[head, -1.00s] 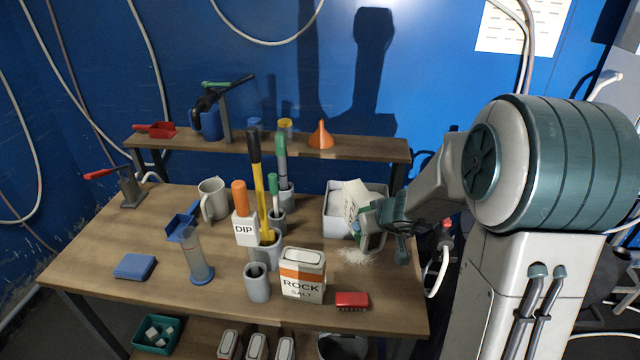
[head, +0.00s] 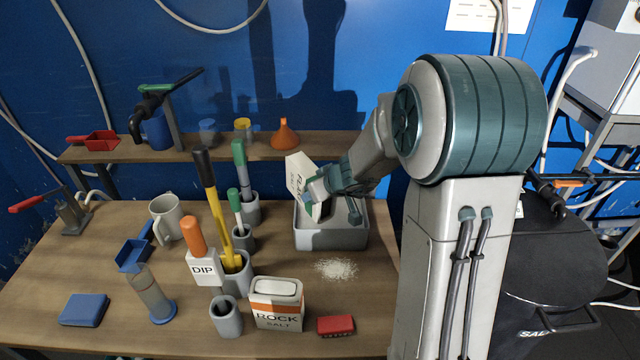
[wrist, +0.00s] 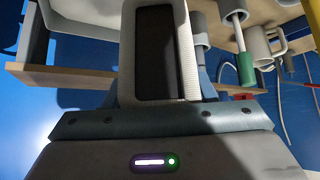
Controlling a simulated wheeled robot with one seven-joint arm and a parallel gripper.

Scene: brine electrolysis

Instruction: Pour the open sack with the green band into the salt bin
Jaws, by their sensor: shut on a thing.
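My gripper (head: 325,190) is shut on the white sack with the green band (head: 301,176) in the head view. The sack is tilted and shows above the grey tub on the table; its lower end is partly hidden by my gripper. In the wrist view the sack (wrist: 190,60) stands in front of the jaws, with a dark opening inside a pale rim. The salt bin (head: 545,262) is a large black bin with white "SAL" lettering, on the right beyond my arm and partly cut off by it.
The grey tub (head: 330,238) stands at the table's right end, with spilled white grains (head: 336,269) in front. A rock salt sack with an orange band (head: 277,303), a red block (head: 336,326) and holders with tools are nearby. An orange funnel (head: 285,135) stands on the shelf.

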